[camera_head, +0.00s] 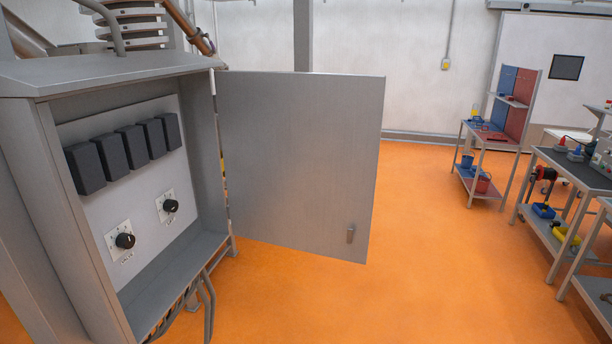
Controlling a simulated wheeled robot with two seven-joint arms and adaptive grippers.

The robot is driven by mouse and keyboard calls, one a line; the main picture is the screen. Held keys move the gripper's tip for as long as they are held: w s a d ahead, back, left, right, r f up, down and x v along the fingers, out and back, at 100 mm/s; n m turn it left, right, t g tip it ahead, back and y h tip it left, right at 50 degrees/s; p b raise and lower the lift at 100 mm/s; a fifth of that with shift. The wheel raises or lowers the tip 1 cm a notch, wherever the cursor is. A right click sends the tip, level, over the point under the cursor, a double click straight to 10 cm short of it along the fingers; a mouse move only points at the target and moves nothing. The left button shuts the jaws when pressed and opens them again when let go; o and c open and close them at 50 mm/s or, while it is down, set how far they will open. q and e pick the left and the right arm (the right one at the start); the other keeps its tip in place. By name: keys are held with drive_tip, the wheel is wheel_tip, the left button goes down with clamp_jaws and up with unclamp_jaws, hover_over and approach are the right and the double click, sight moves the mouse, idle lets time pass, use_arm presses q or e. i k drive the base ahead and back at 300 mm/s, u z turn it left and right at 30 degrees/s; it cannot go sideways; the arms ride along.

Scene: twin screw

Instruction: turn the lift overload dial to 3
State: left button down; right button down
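A grey control cabinet (125,75) stands at the left with its front open. Inside, two black dials sit on square white plates on the light back panel (90,215). One dial (125,240) is lower and to the left; the other dial (171,205) is higher and to the right. Each has a small label under it; the right one seems to read LIFT, but the lettering is too small to be sure. The scale marks and pointer settings cannot be read. Neither of my grippers is in view.
Several dark blocks (111,156) line the panel above the dials. Cables hang below the cabinet. The orange floor (440,270) is clear up to workbenches (570,165) at the right.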

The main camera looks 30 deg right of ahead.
sight(170, 205)
drive_tip(key=z, duration=2)
drive_tip(key=i, duration=3.4)
drive_tip(key=u, duration=3.65)
